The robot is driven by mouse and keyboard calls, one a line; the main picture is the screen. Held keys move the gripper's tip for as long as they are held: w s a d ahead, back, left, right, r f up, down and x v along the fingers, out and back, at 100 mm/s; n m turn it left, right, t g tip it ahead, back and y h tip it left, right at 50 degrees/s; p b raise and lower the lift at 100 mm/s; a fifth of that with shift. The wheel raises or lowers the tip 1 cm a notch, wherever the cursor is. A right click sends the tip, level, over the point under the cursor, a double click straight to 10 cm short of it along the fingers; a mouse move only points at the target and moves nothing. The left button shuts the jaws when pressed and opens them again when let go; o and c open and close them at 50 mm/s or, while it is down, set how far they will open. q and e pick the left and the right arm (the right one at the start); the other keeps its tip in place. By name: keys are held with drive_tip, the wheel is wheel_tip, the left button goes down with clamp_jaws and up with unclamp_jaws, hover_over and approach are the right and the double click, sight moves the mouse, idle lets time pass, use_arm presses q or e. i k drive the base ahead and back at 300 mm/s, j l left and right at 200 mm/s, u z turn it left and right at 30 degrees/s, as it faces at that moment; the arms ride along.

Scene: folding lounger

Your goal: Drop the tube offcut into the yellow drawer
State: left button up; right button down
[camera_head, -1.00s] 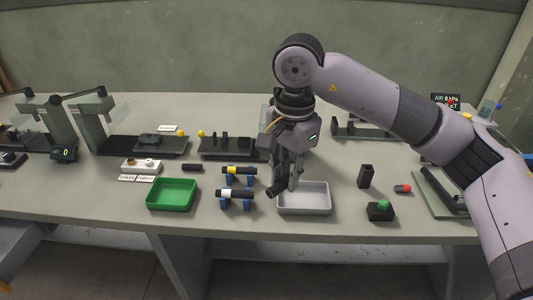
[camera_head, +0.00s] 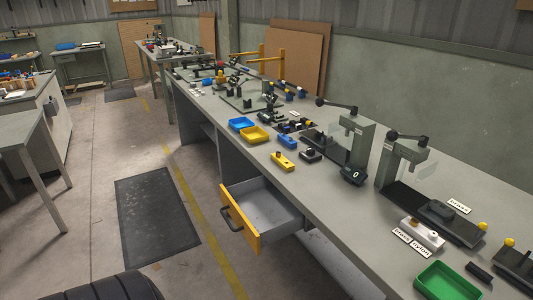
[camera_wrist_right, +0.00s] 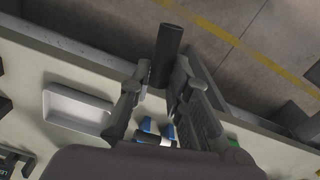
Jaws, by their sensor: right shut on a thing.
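The drawer with the yellow front (camera_head: 238,218) stands pulled open under the bench in the head view. Its grey inside (camera_head: 262,205) looks empty, and a dark handle is on its front. In the right wrist view my right gripper (camera_wrist_right: 165,74) is shut on the tube offcut (camera_wrist_right: 167,48), a short dark cylinder. The offcut sticks out past the fingertips, with the bench edge and floor below it in the picture. The head view does not show either gripper, so the gap between offcut and drawer cannot be told. My left gripper is in no current view.
The bench top carries a blue tray (camera_head: 241,124), a yellow tray (camera_head: 255,135), press stands (camera_head: 400,165) and a green tray (camera_head: 447,282). A white tray (camera_wrist_right: 78,110) shows in the wrist view. A dark mat (camera_head: 157,220) lies on clear floor left of the drawer.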

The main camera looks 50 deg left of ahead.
sight(270, 219)
drive_tip(key=j, duration=0.55)
drive_tip(key=i+j, duration=0.15)
drive_tip(key=j, duration=1)
drive_tip(key=i+j+u, duration=0.1)
drive_tip(key=j, duration=0.45)
drive_tip(key=i+j, duration=0.1)
drive_tip(key=j, duration=0.5)
